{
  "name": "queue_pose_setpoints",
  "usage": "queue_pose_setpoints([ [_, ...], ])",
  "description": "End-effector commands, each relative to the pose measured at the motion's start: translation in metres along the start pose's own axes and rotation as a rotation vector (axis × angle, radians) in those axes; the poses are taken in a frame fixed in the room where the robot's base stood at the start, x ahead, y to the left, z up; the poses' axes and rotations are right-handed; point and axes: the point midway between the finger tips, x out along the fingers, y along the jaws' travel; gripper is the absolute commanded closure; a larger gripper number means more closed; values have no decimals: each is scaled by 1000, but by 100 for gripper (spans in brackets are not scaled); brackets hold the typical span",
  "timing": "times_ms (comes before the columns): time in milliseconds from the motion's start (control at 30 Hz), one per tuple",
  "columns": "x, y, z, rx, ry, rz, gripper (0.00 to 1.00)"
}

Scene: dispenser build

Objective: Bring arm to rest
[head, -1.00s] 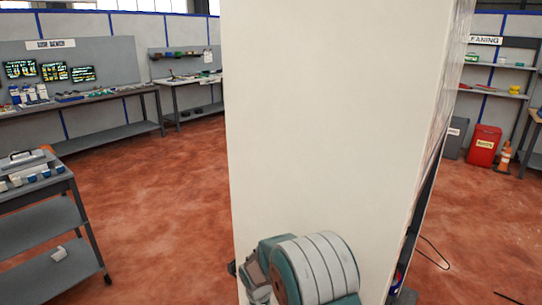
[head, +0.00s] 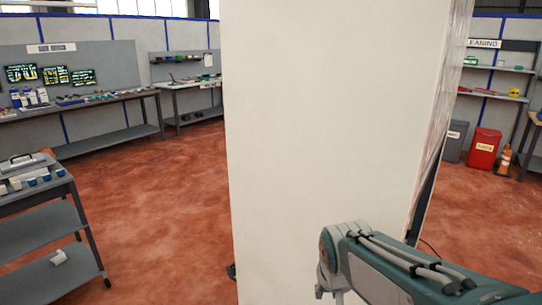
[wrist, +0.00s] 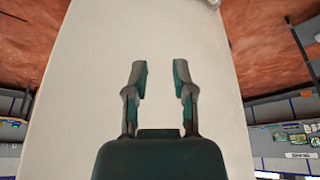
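My gripper (wrist: 160,80) shows in the wrist view with its two dark green fingers apart and nothing between them. The pale panel (wrist: 100,70) fills the view behind the fingers. In the head view my arm shows at the lower right, in front of the large cream panel (head: 310,130). The gripper itself cannot be made out in the head view.
A grey cart (head: 45,229) with boxes on it stands at the left. Workbenches (head: 80,103) line the back wall. A red bin (head: 484,147) and an orange cone (head: 503,160) stand at the right. Reddish floor (head: 150,200) is open between cart and panel.

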Motion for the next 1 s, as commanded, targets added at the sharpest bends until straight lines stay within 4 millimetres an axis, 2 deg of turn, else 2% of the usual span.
queue_pose_setpoints([
  [33, -14, 6, 10, 5, 16, -2, 67],
  [100, -28, 14, 25, 8, 30, -4, 67],
  [300, -61, 30, 70, 9, 74, -9, 67],
  [533, -80, 40, 115, 4, 112, -13, 67],
  [700, -82, 42, 127, 2, 121, -14, 67],
  [1000, -82, 42, 127, 1, 120, -14, 67],
])
